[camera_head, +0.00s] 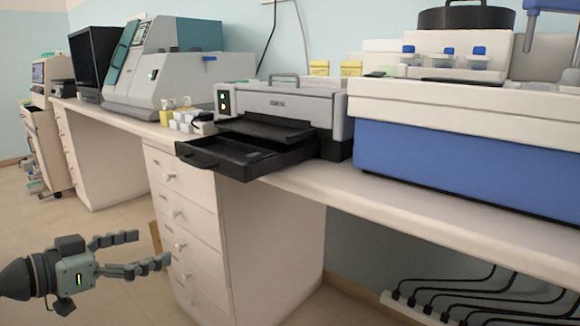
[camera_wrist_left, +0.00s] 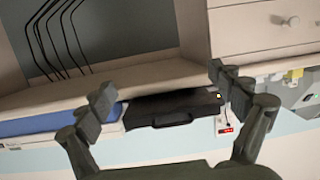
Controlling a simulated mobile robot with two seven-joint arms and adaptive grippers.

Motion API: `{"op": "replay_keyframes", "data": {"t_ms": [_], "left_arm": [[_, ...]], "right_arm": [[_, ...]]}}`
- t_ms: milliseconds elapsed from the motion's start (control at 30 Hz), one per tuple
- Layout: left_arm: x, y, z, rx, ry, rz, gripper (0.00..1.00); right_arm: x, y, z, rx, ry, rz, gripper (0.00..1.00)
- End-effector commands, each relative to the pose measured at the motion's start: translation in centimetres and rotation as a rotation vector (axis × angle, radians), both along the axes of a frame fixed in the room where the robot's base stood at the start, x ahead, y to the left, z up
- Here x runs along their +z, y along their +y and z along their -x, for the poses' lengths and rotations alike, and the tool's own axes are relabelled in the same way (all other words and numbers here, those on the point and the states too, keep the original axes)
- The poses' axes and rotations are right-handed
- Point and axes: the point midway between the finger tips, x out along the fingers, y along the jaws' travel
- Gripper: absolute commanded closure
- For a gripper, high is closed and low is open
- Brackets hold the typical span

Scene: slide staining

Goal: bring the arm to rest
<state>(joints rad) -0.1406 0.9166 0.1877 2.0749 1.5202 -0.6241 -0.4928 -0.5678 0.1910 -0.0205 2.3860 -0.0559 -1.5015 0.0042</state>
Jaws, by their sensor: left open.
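My left gripper (camera_head: 150,252) is low at the left in the head view, in front of the white drawer cabinet and below the bench top. Its two fingers are apart and nothing is between them. In the left wrist view the open fingers (camera_wrist_left: 167,95) frame the underside of the bench and a black device with a handle beyond. The left arm itself is mostly outside the head view. My right gripper is not in view.
The bench (camera_head: 330,192) carries a grey device with an extended black tray (camera_head: 245,158), a large blue and white machine (camera_head: 460,165) and a teal and white machine (camera_head: 160,70). A cabinet (camera_head: 185,215) stands beside the gripper. Cables and a power strip (camera_head: 410,306) lie under the bench.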

Motion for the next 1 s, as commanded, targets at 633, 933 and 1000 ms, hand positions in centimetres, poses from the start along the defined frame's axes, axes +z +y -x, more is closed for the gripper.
{"op": "replay_keyframes", "data": {"t_ms": [633,933,1000], "left_arm": [[-35.5,-1.6,22.3,0.456,0.903,-0.488,0.07],[-36.5,-1.3,24.6,0.515,0.959,-0.542,0.07],[-36.4,-1.3,24.6,0.515,0.957,-0.542,0.07]], "right_arm": [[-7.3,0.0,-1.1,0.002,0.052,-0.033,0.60],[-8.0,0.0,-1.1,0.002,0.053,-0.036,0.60],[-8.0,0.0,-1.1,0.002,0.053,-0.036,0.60]]}}
